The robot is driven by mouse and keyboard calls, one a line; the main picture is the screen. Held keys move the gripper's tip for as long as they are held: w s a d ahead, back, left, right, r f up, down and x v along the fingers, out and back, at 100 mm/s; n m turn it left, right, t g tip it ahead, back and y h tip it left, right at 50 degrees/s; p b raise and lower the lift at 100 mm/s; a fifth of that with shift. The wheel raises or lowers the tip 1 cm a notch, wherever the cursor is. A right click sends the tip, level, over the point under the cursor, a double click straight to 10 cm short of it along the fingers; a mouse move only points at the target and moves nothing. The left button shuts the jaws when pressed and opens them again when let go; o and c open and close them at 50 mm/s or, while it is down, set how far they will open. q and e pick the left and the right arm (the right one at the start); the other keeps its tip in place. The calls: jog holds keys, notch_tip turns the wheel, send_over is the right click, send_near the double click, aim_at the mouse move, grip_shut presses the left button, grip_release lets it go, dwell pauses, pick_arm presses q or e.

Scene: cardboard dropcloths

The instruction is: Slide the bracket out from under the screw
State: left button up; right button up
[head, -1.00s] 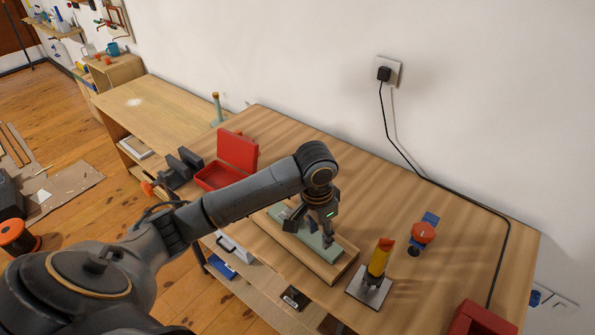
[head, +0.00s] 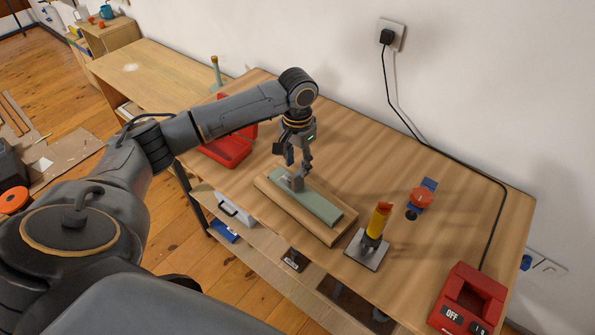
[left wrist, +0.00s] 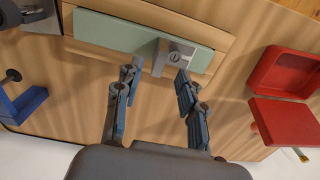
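A pale green strip (head: 322,206) lies on a wooden board (head: 285,204) on the bench. A small grey metal bracket (head: 292,182) sits near the strip's far-left end. In the left wrist view the bracket (left wrist: 160,58) carries a slotted round screw head (left wrist: 176,57). My left gripper (head: 299,166) points down just above the bracket. In the left wrist view its two fingers (left wrist: 156,74) are apart, with nothing between them. The right fingertip appears close to the bracket's edge; I cannot tell whether it touches. My right gripper is not in view.
A yellow-and-red tool (head: 380,220) stands on a metal plate right of the board. An open red case (head: 226,150) lies behind my left arm. Bare bench lies behind the board.

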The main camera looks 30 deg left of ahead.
aim_at(298, 173)
pick_arm(q)
jog(key=shift+f, duration=2.65)
grip_shut()
